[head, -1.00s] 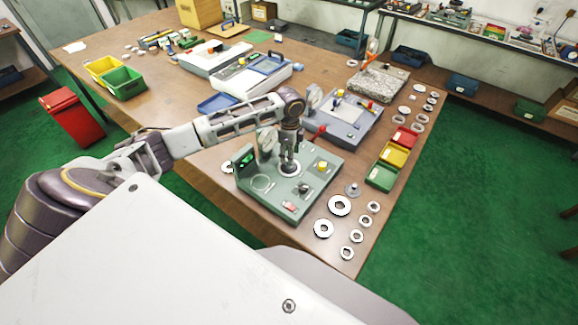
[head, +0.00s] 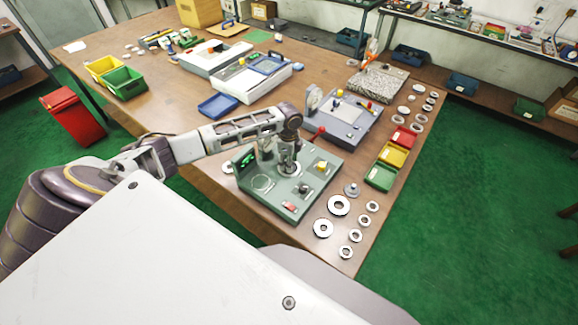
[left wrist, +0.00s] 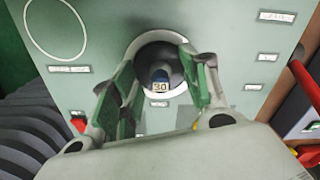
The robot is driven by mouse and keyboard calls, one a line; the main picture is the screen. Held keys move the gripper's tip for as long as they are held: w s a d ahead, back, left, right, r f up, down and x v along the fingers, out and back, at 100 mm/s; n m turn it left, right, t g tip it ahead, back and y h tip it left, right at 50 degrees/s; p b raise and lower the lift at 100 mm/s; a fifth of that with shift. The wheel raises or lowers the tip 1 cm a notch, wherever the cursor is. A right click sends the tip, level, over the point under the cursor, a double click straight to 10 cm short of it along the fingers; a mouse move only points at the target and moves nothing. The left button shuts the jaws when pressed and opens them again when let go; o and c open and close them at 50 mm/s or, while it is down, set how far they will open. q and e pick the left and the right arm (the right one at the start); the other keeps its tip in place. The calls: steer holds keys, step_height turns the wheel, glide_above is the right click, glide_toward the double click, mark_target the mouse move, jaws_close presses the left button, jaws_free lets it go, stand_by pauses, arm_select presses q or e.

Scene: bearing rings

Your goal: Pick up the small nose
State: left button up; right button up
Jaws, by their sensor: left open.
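A grey-green gauge device (head: 262,200) stands near the front of the wooden table. In the left wrist view a small dark nose with a label reading 30 (left wrist: 160,85) sits inside a pale round seat (left wrist: 148,44) in the device's top. My left gripper (head: 289,168) points down over this seat. In the left wrist view its two green-padded fingers (left wrist: 160,75) are open, one on each side of the nose; I cannot tell whether they touch it. A grey flanged piece (head: 351,190) stands on the table to the device's right. My right gripper is not in view.
Several metal rings (head: 339,205) lie right of the device. Red (head: 404,137), yellow (head: 393,155) and green (head: 381,178) bins line the table's right edge. A grey-blue device (head: 345,120) with a dial and red knob stands behind. A blue tray (head: 218,105) is farther left.

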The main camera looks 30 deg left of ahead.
arm_select(q)
steer(key=shift+c, duration=0.4)
jaws_close()
steer(key=shift+r, duration=0.1)
steer(key=shift+r+b, duration=0.7)
steer(key=shift+r, duration=4.25)
